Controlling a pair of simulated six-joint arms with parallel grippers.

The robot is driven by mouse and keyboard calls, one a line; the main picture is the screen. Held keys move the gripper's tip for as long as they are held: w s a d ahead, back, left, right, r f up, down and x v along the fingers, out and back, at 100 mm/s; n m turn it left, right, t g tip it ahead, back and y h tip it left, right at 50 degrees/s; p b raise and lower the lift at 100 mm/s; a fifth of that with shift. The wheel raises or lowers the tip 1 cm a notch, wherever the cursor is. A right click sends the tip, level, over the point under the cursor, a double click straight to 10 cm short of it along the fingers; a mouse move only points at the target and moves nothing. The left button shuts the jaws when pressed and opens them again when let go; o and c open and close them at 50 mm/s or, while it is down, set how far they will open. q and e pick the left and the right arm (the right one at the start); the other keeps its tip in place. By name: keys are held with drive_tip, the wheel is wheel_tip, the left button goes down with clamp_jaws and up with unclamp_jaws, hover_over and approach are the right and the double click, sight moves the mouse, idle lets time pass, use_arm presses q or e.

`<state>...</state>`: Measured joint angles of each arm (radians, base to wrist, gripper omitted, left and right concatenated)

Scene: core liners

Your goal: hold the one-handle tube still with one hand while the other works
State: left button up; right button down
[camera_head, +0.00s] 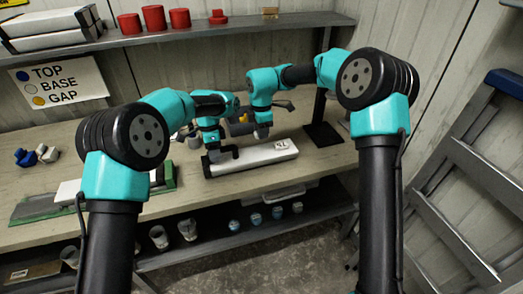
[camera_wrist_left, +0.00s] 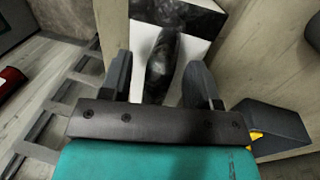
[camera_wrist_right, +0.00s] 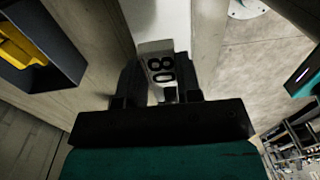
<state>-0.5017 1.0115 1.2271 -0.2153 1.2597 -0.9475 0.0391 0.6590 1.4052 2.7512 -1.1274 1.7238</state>
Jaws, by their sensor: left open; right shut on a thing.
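A long white tube (camera_head: 250,160) lies on the bench in the head view, with a dark left end and a numbered label near its right end. My left gripper (camera_head: 222,153) is low over its left part. In the left wrist view its open fingers (camera_wrist_left: 162,85) stand either side of a glossy dark piece (camera_wrist_left: 160,65) on the white tube; I cannot tell whether they touch it. My right gripper (camera_head: 262,134) is at the tube's far side. In the right wrist view its fingers (camera_wrist_right: 160,85) are shut on a small pale block marked with digits (camera_wrist_right: 158,68), beside a white surface.
A dark bin with yellow pieces (camera_wrist_right: 30,45) is close to my right gripper. A green tray (camera_head: 40,207) and blue and white pieces (camera_head: 38,155) lie at the left. A shelf with red caps (camera_head: 155,18) is above. The bench right of the tube is mostly clear.

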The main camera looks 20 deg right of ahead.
use_arm(q)
wheel_tip(320, 180, up, 12)
drive_tip(key=w, duration=0.2)
drive_tip(key=shift+w, duration=0.2)
drive_tip(key=shift+a+f, duration=0.1)
idle(0.6)
